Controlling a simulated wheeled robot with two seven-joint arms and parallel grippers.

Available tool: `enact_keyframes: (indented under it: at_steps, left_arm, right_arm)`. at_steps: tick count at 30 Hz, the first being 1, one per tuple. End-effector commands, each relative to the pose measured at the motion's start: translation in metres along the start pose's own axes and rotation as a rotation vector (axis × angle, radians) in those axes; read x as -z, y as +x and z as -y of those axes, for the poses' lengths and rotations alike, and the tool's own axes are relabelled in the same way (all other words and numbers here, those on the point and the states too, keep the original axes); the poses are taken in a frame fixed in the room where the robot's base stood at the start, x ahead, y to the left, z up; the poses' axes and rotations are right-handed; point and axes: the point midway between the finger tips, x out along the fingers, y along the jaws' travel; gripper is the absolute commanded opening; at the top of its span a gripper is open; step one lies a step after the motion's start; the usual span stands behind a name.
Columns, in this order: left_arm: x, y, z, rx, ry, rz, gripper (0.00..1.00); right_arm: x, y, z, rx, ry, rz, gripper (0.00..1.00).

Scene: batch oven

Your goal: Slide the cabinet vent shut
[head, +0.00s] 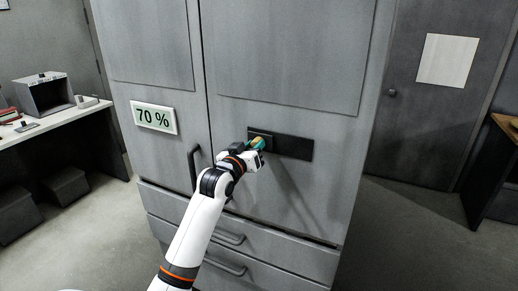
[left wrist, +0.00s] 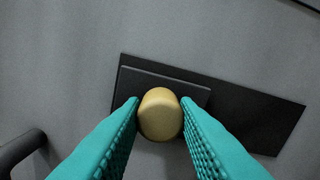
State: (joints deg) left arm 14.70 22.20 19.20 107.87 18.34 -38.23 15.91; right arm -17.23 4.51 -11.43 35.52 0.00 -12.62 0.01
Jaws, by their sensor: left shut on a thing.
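The cabinet vent is a dark rectangular slot (head: 295,147) on the grey cabinet's right door. A slightly raised dark slide plate (head: 256,135) covers its left part; the right part of the slot is bare black. In the left wrist view the plate (left wrist: 195,93) lies over the left of the slot (left wrist: 255,113). A tan round knob (left wrist: 160,114) stands out from the plate. My left gripper (head: 258,145) is shut on the knob, with its teal fingers on both sides of it in the left wrist view (left wrist: 160,118). My right gripper is not in view.
A "70 %" sign (head: 154,117) is on the left door. A vertical door handle (head: 194,167) is left of my gripper, and drawers with handles (head: 226,238) lie below. A bench (head: 60,131) stands at the left and a door (head: 430,110) at the right.

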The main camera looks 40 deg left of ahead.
Motion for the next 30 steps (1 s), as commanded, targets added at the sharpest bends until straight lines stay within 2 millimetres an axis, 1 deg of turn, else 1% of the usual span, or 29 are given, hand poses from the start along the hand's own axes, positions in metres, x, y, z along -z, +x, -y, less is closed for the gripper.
enact_keyframes:
  at_steps: [2,3,6,14,17,20,23,30]
  left_arm:
    - [-0.002,0.000,-0.002,-0.004,0.003,0.005,0.00]
    - [-0.002,0.000,-0.002,-0.004,0.003,0.005,0.34]
    - [-0.002,0.000,-0.001,-0.004,0.002,0.004,0.50]
    - [-0.001,0.000,0.000,-0.001,0.002,0.003,0.50]
    - [0.000,-0.004,-0.001,-0.001,0.002,0.003,0.50]
    - [0.002,-0.016,-0.001,-0.001,0.001,0.003,0.50]
    - [0.003,-0.034,-0.002,-0.001,0.003,0.004,0.50]
    - [0.003,-0.085,-0.003,-0.003,0.003,0.003,0.50]
  right_arm:
    - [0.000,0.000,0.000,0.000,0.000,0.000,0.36]
    - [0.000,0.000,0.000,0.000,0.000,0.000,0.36]
    - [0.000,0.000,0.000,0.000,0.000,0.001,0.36]
    - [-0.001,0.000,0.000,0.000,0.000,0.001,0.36]
    - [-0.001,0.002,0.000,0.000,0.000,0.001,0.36]
    - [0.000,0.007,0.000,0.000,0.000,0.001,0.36]
    - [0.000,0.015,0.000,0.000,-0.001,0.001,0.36]
    - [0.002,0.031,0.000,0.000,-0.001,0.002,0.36]
